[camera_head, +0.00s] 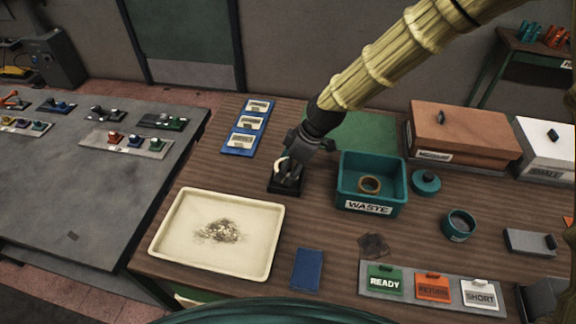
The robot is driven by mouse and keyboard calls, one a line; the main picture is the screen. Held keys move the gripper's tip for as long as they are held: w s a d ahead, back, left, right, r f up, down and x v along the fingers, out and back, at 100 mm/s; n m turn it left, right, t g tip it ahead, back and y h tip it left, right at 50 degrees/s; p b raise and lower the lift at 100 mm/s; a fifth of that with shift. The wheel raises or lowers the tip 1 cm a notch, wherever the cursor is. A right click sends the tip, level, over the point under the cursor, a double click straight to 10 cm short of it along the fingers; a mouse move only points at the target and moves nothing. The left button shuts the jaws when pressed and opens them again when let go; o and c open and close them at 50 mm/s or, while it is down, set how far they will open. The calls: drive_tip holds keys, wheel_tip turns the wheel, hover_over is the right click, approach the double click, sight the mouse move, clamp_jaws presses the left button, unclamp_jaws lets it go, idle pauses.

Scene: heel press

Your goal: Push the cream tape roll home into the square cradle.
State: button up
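The cream tape roll (280,167) shows as a pale curved edge beside my gripper's fingers. It sits at or in the top of a small dark square cradle (287,188) on the brown table. My gripper (291,172) points down right over the cradle, at the roll. The fingers cover most of the roll, so I cannot tell how deep it sits or whether they touch it. Whether the fingers are open or shut does not show clearly.
A teal WASTE bin (368,208) holding a tan ring (370,184) stands close to the right. A cream tray (165,237) with scraps lies front left. A blue card holder (239,142) lies behind left, a blue pad (307,269) in front. Several tags lie front right.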

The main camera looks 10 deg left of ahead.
drive_tip(key=shift+f, duration=0.25)
drive_tip(key=shift+f+b, duration=0.35)
drive_tip(key=shift+f, duration=0.15)
drive_tip(key=shift+s+d+f, duration=0.1)
drive_tip(key=shift+s+f, duration=0.15)
idle(0.7)
drive_tip(key=o, duration=1.1)
drive_tip(key=shift+w, duration=0.2)
drive_tip(key=o, duration=0.3)
drive_tip(key=shift+r, duration=0.15)
drive_tip(key=shift+o, duration=0.2)
